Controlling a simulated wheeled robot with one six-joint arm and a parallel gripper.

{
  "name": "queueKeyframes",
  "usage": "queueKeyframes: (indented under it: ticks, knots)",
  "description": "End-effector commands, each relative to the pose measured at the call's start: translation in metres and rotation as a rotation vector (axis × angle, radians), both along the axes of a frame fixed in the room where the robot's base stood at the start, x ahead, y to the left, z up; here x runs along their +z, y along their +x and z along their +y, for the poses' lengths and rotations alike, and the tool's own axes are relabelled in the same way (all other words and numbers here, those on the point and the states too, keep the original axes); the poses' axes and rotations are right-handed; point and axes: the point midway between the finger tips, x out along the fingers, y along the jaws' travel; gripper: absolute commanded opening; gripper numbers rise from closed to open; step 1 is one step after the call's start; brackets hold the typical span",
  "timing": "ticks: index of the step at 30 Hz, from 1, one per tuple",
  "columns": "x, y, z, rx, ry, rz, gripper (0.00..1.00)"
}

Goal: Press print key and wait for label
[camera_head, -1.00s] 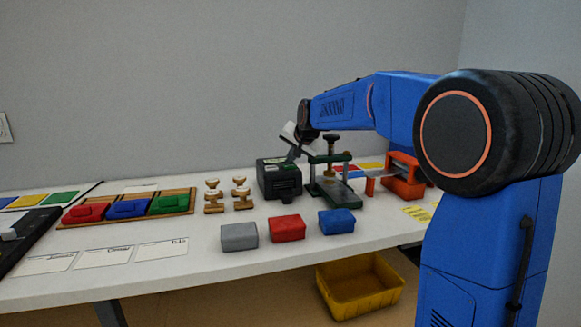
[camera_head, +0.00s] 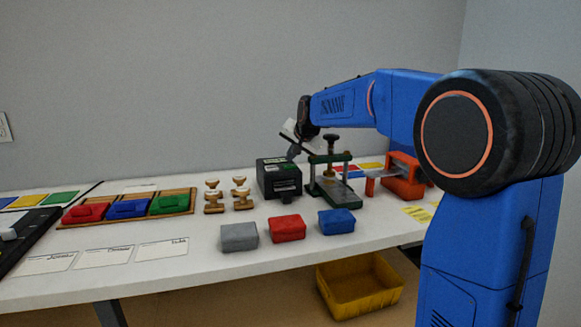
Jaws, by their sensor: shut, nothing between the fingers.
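The black label printer (camera_head: 277,181) stands on the white table near its back, left of a green press. Its front carries a small greenish panel; I cannot make out the print key or a label. My gripper (camera_head: 292,152) is shut and empty, pointing down at the top right of the printer. Its tip is small and dark here, and I cannot tell if it touches the printer.
The green press (camera_head: 332,180) stands close to the printer's right, with an orange clamp tool (camera_head: 402,178) beyond. Wooden stamps (camera_head: 240,192) are left. Grey (camera_head: 239,237), red (camera_head: 287,228) and blue (camera_head: 337,221) blocks lie in front. A yellow bin (camera_head: 360,288) is below.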

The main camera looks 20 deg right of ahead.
Motion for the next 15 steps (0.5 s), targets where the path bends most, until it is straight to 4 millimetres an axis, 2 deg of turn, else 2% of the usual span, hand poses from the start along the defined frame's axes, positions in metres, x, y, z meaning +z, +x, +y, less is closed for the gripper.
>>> queueKeyframes:
  ticks: [5,15]
  knots:
    - [0.007,0.0,0.0,0.0,0.0,-0.001,0.0]
    - [0.034,0.0,0.0,-0.001,0.001,-0.001,0.0]
